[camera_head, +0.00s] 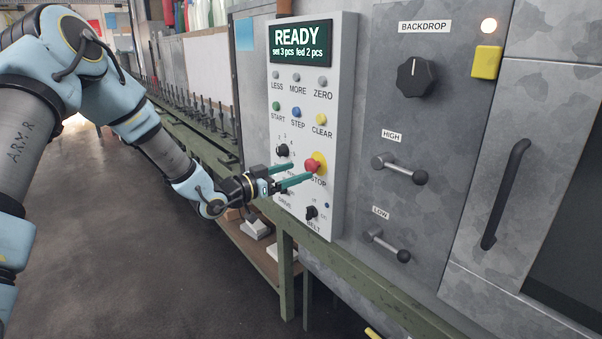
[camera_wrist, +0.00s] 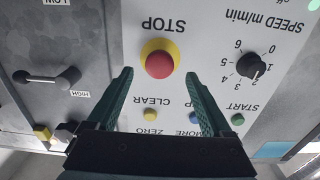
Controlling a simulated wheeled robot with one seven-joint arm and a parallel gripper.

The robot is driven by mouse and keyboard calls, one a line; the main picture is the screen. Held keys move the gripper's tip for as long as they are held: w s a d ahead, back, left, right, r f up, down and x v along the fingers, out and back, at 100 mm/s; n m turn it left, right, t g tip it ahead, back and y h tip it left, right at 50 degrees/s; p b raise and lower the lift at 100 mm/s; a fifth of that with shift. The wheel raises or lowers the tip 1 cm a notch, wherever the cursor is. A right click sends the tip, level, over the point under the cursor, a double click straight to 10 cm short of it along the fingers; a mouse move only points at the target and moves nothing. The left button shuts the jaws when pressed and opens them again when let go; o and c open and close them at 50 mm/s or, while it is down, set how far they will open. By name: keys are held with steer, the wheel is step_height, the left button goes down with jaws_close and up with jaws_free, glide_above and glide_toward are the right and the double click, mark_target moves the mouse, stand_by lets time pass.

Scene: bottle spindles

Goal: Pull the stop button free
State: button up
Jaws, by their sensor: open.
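The stop button (camera_head: 313,166) is a red mushroom head on a yellow ring, on the light control panel (camera_head: 345,100) above the label STOP. In the wrist view the red stop button (camera_wrist: 159,64) appears upside down, just beyond and between the fingertips. My gripper (camera_head: 302,172) is open, with two green fingers reaching toward the panel at the button. In the wrist view my gripper's fingers (camera_wrist: 160,78) stand apart on either side of the button, with nothing between them. Whether the tips pass beside the head cannot be told.
A speed knob (camera_head: 282,150) sits left of the button, and a belt switch (camera_head: 311,213) below. Coloured buttons including CLEAR (camera_head: 321,119) are above. The screen (camera_head: 301,42) reads READY. Levers HIGH (camera_head: 400,170) and LOW (camera_head: 388,246) project to the right. A green bench frame (camera_head: 286,265) stands below.

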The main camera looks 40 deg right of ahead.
steer(key=a+b, duration=0.1)
steer(key=a, duration=0.6)
steer(key=shift+w+a, duration=0.2)
steer(key=shift+a, duration=0.2)
steer(key=w+a+f+n+t+y, duration=0.2)
steer(key=w+a+n+t+y, duration=0.3)
steer(key=a, duration=0.7)
steer(key=w+a+f+n+t+y, duration=0.25)
steer(key=w+a+y, duration=0.4)
steer(key=a, duration=0.45)
steer(key=s+a+r+n+g+y+p, duration=0.1)
steer(key=s+a+n+y, duration=0.2)
steer(key=a, duration=0.5)
steer(key=s+a+n+g+y, duration=0.1)
steer(key=s+a+n+y, duration=0.15)
steer(key=a, duration=0.65)
steer(key=s+a+r+n+g, duration=0.1)
steer(key=s+a+n+g, duration=0.2)
steer(key=s+a, duration=0.3)
steer(key=s+n, duration=0.1)
steer(key=s, duration=0.2)
steer(key=shift+r+y, duration=0.35)
steer(key=shift+y, duration=0.05)
steer(key=shift+s, duration=0.1)
